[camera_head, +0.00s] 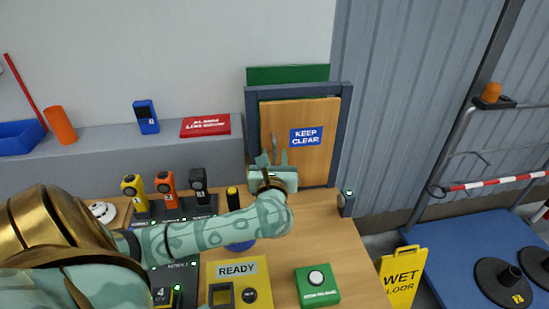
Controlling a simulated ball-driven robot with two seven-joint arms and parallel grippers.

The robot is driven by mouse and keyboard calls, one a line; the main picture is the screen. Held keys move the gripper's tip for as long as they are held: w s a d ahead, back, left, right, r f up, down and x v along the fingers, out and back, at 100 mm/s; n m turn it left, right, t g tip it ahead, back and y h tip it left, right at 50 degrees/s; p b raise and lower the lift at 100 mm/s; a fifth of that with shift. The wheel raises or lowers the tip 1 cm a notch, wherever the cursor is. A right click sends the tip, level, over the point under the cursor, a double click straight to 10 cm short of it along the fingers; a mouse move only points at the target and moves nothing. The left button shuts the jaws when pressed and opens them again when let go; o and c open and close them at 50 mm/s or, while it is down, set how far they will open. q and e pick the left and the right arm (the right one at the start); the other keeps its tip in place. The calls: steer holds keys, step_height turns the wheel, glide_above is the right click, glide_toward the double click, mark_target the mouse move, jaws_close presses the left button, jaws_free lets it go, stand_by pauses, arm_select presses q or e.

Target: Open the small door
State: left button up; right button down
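The small door (314,158) is a light wood panel in a dark blue frame (345,115), with a blue "KEEP CLEAR" sign (306,138) on it. It looks closed. A slim metal handle (273,142) stands upright near its left edge. My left gripper (273,159) is in front of the door's lower left part, just below the handle. Its two pale green fingers point up and are apart, with nothing seen held. I cannot tell whether they touch the handle. The gripper's body hides the door's lower left corner. My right gripper is out of view.
The wooden table holds yellow, orange and black handheld devices (166,190) in a dark rack, a yellow "READY" plate (238,270) and a green button box (317,286). A small dark device (347,201) stands right of the door. A yellow wet-floor sign (402,277) stands beyond the table.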

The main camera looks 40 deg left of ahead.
arm_select(q)
jaws_close()
